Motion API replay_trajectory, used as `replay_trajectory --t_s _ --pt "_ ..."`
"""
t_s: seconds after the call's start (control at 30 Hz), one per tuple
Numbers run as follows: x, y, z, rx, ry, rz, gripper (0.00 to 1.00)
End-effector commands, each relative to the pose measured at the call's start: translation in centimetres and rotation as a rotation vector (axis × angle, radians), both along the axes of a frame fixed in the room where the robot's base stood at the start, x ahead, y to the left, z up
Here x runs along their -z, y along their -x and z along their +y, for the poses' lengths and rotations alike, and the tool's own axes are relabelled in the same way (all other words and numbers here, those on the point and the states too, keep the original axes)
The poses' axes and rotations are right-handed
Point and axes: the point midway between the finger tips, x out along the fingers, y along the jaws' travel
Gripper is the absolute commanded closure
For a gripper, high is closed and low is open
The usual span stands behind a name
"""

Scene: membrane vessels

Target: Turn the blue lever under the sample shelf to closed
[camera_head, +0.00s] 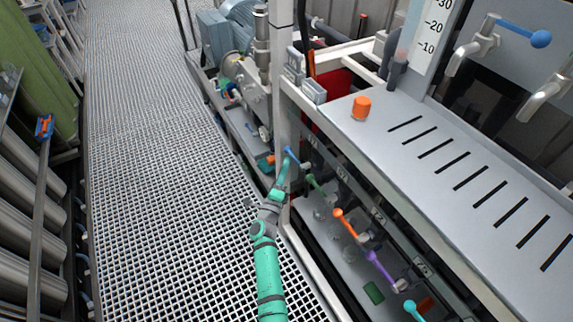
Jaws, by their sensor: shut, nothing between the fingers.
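The blue lever (291,155) is the farthest in a row of coloured levers under the sample shelf (440,170). It is small in this view and slants, with its end toward the upper left. My gripper (284,167), at the end of the teal arm, is right beside the blue lever, overlapping or just below it in the picture. It is shut with nothing seen between its fingers. I cannot tell whether it touches the lever. The lever's valve body is partly hidden behind the frame and my gripper.
Green (314,182), orange (344,220), purple (380,270) and light-blue (412,309) levers follow nearer to me. A metal post (282,80) stands close to the gripper. An orange cap (361,108) sits on the shelf. The grating floor (160,180) at left is clear.

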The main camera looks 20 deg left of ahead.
Motion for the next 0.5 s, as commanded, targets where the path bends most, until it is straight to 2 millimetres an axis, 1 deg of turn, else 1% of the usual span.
replay_trajectory --t_s 0.23,0.5 --pt "4.0 0.2 -0.4 0.008 0.001 0.001 1.00" --pt "7.8 3.4 2.3 0.007 0.001 0.000 1.00"
